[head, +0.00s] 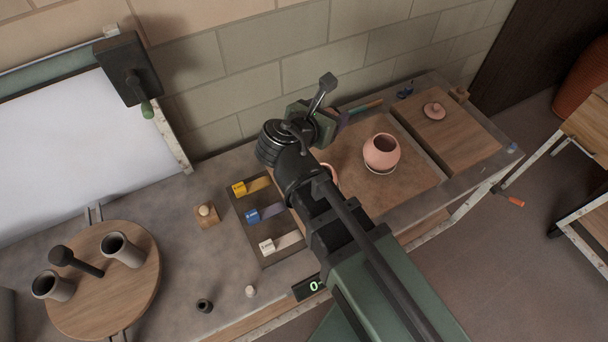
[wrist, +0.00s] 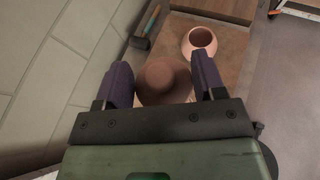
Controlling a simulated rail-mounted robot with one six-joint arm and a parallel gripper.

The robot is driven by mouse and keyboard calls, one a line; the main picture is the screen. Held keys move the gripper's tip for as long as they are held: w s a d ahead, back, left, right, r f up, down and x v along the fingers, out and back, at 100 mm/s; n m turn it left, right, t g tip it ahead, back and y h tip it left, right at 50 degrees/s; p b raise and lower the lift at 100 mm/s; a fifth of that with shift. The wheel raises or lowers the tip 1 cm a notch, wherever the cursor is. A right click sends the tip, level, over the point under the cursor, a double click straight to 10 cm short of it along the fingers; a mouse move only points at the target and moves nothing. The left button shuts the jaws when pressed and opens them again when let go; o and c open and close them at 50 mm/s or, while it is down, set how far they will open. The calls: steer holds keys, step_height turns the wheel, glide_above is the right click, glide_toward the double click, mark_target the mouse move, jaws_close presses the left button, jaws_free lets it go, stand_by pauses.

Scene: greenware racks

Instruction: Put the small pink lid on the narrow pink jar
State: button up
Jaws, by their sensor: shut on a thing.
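My gripper (head: 343,120) is raised over the back of the bench; its purple fingers also show in the wrist view (wrist: 165,78). They are shut on a shaded, round pinkish-brown piece (wrist: 163,85), which appears to be the small pink lid; its lower outline is unclear.
Another pink lid with a knob (head: 435,111) lies on a wooden board (head: 460,133) at the right. A tray of labelled tools (head: 265,215) is left of my arm. A round wooden stand (head: 140,290) holds dark cups. The block wall is close behind.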

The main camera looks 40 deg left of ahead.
step_height(320, 180, down, 20)
steer(key=b, duration=2)
steer(key=shift+f, duration=0.25)
steer(key=shift+w+r, duration=0.1)
steer(key=shift+r, duration=0.2)
steer(key=shift+c, duration=0.3)
steer(key=shift+f, duration=0.2)
steer(key=o, duration=1)
steer(key=shift+c, duration=0.2)
steer(key=shift+r, duration=0.1)
